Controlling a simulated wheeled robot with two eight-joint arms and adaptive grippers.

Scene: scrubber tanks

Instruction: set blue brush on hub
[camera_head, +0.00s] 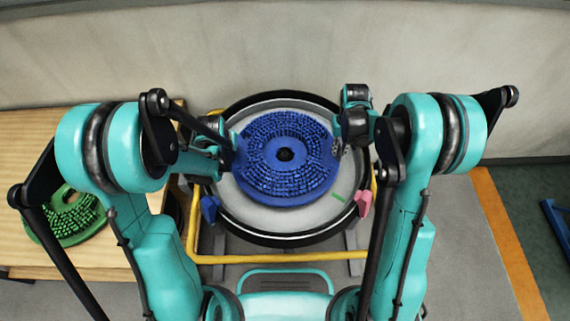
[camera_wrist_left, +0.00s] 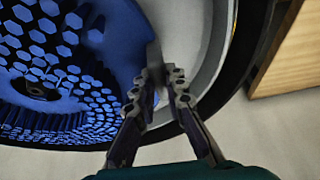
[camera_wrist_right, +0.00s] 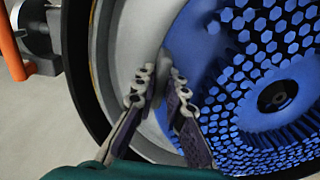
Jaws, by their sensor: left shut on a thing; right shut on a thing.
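The blue brush (camera_head: 302,183), a round disc with dense blue bristles and a dark centre hole, lies over the round tank (camera_head: 245,216) in the head view. My left gripper (camera_head: 229,152) is shut on its left edge and my right gripper (camera_head: 340,147) on its right edge. In the left wrist view the fingers (camera_wrist_left: 166,77) close at the rim of the brush (camera_wrist_left: 72,62). In the right wrist view the fingers (camera_wrist_right: 162,78) close at the opposite rim (camera_wrist_right: 245,62). The hub is hidden beneath the brush. I cannot tell whether the brush rests on it.
A green brush (camera_head: 68,218) lies on the wooden table (camera_head: 30,135) at the left. A blue clip (camera_head: 209,208) and a pink clip (camera_head: 363,203) sit at the tank's front rim. A yellow frame (camera_head: 300,256) surrounds the tank. A wall stands behind.

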